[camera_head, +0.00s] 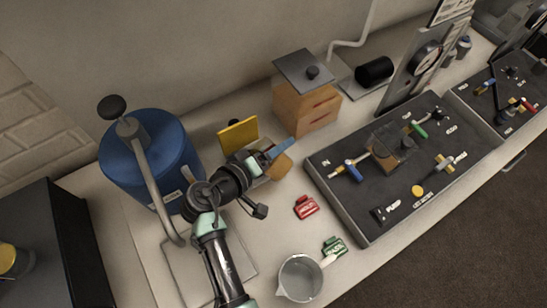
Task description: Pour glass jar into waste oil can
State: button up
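A large blue can (172,150), which looks like the waste oil can, stands at the left against the wall. A grey bent pipe with a black knob (112,106) rises in front of it. My gripper (272,158) is right of the can, over the bench. A rounded amber object (279,168), perhaps the glass jar with oil, is at its fingers. It is partly hidden by the gripper, and I cannot tell whether it is gripped. A clear round vessel with a handle (300,278) stands upright at the front edge, apart from my gripper.
A yellow plate (238,136) stands behind my gripper. A wooden box with a grey lid (305,100) is at the back. Red (306,207) and green (334,246) tags lie on the bench. A dark valve panel (390,205) fills the right. A grey tray (182,268) lies front left.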

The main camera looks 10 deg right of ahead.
dwell(0.7)
jog(key=shift+f+n+h+b, duration=0.25)
jog(key=shift+n+h+b, duration=0.1)
jog(key=shift+n+h, duration=0.3)
jog(key=shift+f+n+g, duration=0.15)
jog(key=shift+n+g, duration=0.25)
jog(key=shift+n, duration=0.05)
dwell(1.0)
jog(key=shift+n+h+b, duration=0.3)
jog(key=shift+h+b, duration=0.1)
jog(key=shift+h, duration=0.05)
jog(key=shift+w+a+n+h, duration=0.1)
jog(key=shift+n+h, duration=0.2)
dwell(1.4)
jog(key=shift+a+r+n+g+h, duration=0.1)
jog(key=shift+r+n+g+h, duration=0.25)
jog(key=shift+n, duration=0.15)
jog(key=shift+r, duration=0.1)
dwell(0.5)
jog(key=shift+n, duration=0.3)
dwell(0.6)
